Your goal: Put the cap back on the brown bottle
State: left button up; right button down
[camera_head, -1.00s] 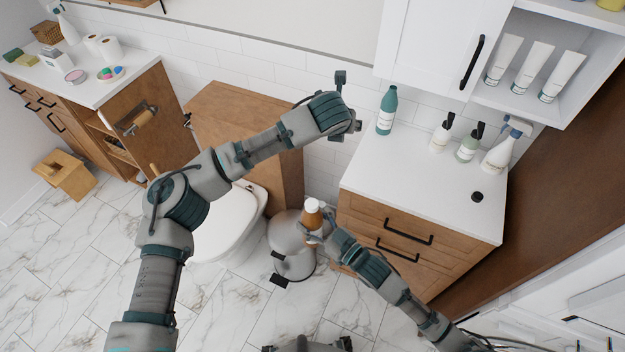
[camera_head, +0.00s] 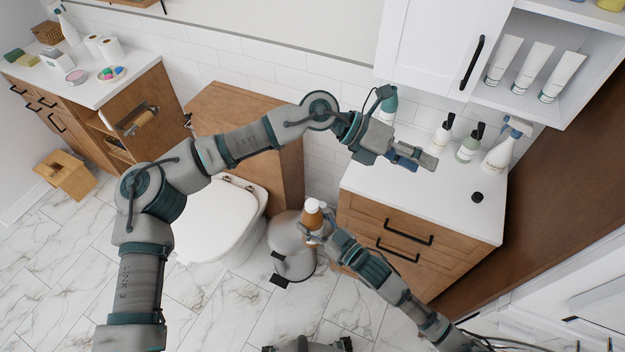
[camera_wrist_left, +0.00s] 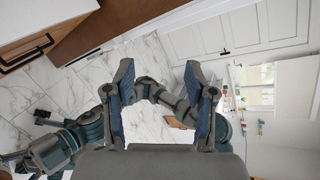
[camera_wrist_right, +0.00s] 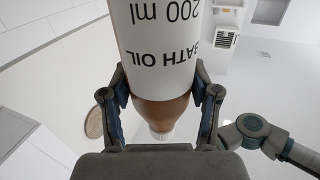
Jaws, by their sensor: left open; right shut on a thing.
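The brown bottle (camera_head: 312,218) is held above the floor in front of the counter. In the right wrist view its white label (camera_wrist_right: 165,55) reads "BATH OIL 200 ml", and its brown shoulder and pale neck (camera_wrist_right: 161,131) show without a dark cap. My right gripper (camera_head: 315,232) is shut on the bottle's body. A small black cap (camera_head: 477,197) stands on the right part of the white counter. My left gripper (camera_head: 425,158) is open and empty above the counter, left of and behind the cap. Its two fingers (camera_wrist_left: 160,82) are apart in the left wrist view.
A wall cabinet (camera_head: 430,45) hangs above. A bin (camera_head: 290,245) stands below the held bottle.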

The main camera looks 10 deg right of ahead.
pick_arm(q)
jog(key=w+a+f+n+t+y, duration=0.2)
jog(key=a+f+n+y, duration=0.2)
jog(key=a+f+y, duration=0.4)
jog(key=n+t+y, duration=0.3)
jog(key=n+y, duration=0.2)
send_over(312, 203)
notch_tip(312, 203, down, 4)
jog(key=shift+w, duration=0.1)
jog(key=shift+f, duration=0.1)
jog(key=shift+f, duration=3.95)
